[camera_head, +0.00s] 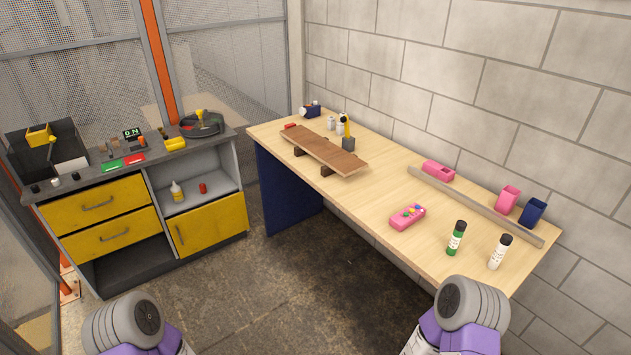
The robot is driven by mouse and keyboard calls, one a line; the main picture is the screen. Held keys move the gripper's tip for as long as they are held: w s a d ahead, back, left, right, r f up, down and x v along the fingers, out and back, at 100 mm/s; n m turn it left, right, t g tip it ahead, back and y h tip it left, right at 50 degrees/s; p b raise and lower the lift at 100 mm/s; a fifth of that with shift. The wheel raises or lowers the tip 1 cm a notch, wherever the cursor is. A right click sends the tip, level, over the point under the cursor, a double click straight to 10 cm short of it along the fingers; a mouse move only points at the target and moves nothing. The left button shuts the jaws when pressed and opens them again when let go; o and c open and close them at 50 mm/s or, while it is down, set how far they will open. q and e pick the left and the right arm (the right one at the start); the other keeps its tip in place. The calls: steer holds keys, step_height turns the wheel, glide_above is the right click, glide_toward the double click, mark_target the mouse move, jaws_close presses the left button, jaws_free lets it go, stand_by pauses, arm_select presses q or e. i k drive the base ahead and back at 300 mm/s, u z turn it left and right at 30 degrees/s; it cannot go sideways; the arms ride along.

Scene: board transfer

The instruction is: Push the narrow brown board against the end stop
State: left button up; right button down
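A long, narrow brown board (322,149) lies raised on dark supports (327,170) on the left part of the wooden table. It runs slantwise from the far left toward the near right; its near-right part looks lighter, with seams. A dark grey block (348,144) with a yellow and black piece on top stands at its back edge; I cannot tell whether they touch. I cannot tell which thing is the end stop. Only rounded grey and purple parts of my two arms show at the bottom edge, away from the board. Neither gripper is in view.
The wooden table (365,205) also bears a long grey bar (470,205), a pink case (407,217), a green bottle (456,238), a white bottle (499,252) and pink and blue cups along the wall. A cabinet (100,205) stands left. Open floor lies between.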

mark_target(343, 163)
steer(key=u, duration=0.75)
steer(key=i, duration=0.9)
steer(key=u, duration=0.25)
steer(key=i, duration=1.55)
steer(key=z, duration=0.85)
